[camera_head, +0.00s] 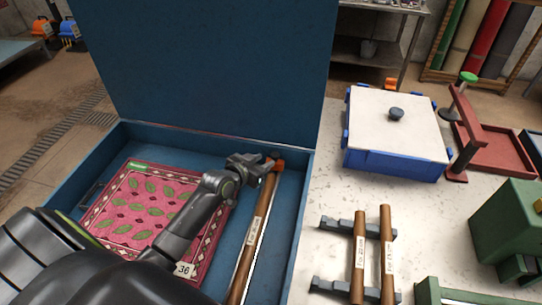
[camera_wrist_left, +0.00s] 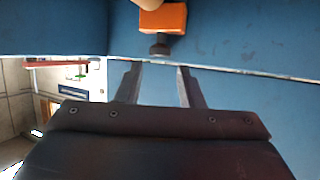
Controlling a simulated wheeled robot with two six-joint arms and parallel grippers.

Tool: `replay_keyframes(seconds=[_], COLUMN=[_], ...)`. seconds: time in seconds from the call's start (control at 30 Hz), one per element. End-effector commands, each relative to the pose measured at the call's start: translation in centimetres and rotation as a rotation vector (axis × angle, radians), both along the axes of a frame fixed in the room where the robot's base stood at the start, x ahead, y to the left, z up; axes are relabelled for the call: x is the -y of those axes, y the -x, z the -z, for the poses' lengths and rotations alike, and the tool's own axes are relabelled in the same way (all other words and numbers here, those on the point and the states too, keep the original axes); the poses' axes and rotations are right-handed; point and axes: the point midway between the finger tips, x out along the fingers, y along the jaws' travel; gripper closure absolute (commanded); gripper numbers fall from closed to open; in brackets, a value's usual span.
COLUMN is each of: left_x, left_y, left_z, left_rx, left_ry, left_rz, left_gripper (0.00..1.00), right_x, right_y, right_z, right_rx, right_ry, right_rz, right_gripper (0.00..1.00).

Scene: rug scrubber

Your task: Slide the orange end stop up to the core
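The orange end stop (camera_head: 278,165) sits at the far end of the blue box, by the end of a brown labelled core (camera_head: 254,232). In the left wrist view the end stop (camera_wrist_left: 163,19) is an orange block with a dark knob (camera_wrist_left: 160,46) facing me. A bit of the core (camera_wrist_left: 150,4) shows at that view's top edge; I cannot tell whether it touches the stop. My left gripper (camera_head: 258,164) is beside the stop, on its left. Its fingers (camera_wrist_left: 156,70) are apart and empty, with the knob just beyond the fingertips. My right gripper is out of view.
A pink leaf-patterned rug (camera_head: 140,215) lies in the blue box (camera_head: 70,195), whose lid (camera_head: 205,65) stands open. To the right are a white-topped blue box (camera_head: 395,135), two more cores (camera_head: 387,255) on a rack, a red stand (camera_head: 490,150) and a green machine (camera_head: 505,225).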

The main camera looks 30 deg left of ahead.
Motion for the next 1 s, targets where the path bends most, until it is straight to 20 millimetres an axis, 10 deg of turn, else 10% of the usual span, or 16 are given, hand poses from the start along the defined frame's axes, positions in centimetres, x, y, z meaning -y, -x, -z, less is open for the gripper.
replay_keyframes(seconds=[0.8, 1.0], left_x=[0.7, 0.7], left_y=[-4.8, -4.7], left_z=[2.0, 2.0], left_rx=[0.001, 0.001], left_ry=[0.0, 0.0], left_rz=[0.0, 0.0], left_gripper=[0.66, 0.91], right_x=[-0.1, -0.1], right_y=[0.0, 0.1], right_z=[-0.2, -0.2], right_rx=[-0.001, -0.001], right_ry=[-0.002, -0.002], right_rz=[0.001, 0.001], right_gripper=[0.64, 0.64])
